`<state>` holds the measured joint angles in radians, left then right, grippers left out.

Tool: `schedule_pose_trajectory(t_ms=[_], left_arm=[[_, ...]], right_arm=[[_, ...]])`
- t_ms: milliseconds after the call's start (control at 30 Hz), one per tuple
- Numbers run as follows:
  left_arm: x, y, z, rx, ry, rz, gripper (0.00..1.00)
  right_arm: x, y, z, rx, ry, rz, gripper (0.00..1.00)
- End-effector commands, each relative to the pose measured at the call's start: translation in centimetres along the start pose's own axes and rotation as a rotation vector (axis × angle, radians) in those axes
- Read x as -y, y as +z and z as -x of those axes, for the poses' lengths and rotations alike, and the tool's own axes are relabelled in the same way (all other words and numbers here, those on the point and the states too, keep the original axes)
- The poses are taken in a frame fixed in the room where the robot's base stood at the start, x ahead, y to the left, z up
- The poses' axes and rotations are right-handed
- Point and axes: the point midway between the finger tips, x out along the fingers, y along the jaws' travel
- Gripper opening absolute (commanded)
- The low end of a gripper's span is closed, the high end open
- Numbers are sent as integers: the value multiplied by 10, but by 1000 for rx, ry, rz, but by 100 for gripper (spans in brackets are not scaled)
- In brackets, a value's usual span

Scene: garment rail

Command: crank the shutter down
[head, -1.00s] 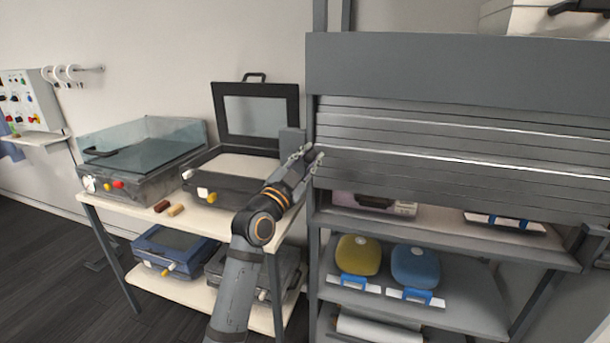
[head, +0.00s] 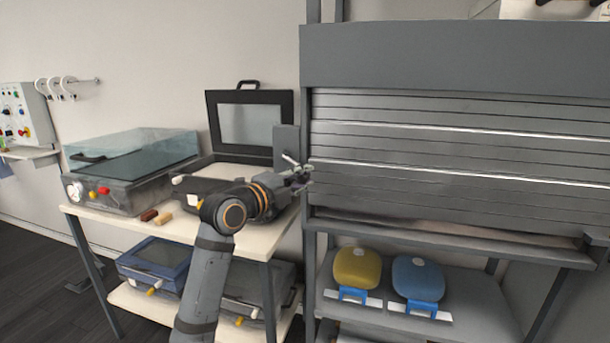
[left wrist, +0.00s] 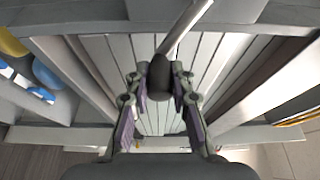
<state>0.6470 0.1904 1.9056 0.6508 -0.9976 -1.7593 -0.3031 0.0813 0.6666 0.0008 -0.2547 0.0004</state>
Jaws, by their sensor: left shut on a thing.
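The grey slatted shutter (head: 450,165) hangs from its housing (head: 450,60) on the rack at the right. Its lower edge is close above the shelf (head: 450,243), with only a thin strip of shelf surface showing. My left gripper (head: 300,172) is at the rack's left post, beside the shutter. In the left wrist view its fingers (left wrist: 160,98) are shut on the dark crank knob (left wrist: 160,76), and the light metal crank arm (left wrist: 187,27) runs up and right from it. The crank is mostly hidden by the gripper in the head view. My right gripper is not in view.
A bench (head: 180,228) left of the rack holds a clear-lidded machine (head: 130,165) and an open black case (head: 250,120), close to my left arm. A yellow item (head: 357,268) and a blue item (head: 418,278) stand on the rack's lower shelf.

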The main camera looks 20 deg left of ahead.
Motion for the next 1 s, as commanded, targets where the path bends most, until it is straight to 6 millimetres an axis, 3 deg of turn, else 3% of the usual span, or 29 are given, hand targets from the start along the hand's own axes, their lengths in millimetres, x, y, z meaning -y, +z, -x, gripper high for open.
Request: schedule_pose_trajectory(t_ms=[433,1000], left_arm=[[-16,10,4,-1,97,-221,0],[-18,12,5,-2,113,-261,0]], right_arm=[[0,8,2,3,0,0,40],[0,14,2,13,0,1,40]])
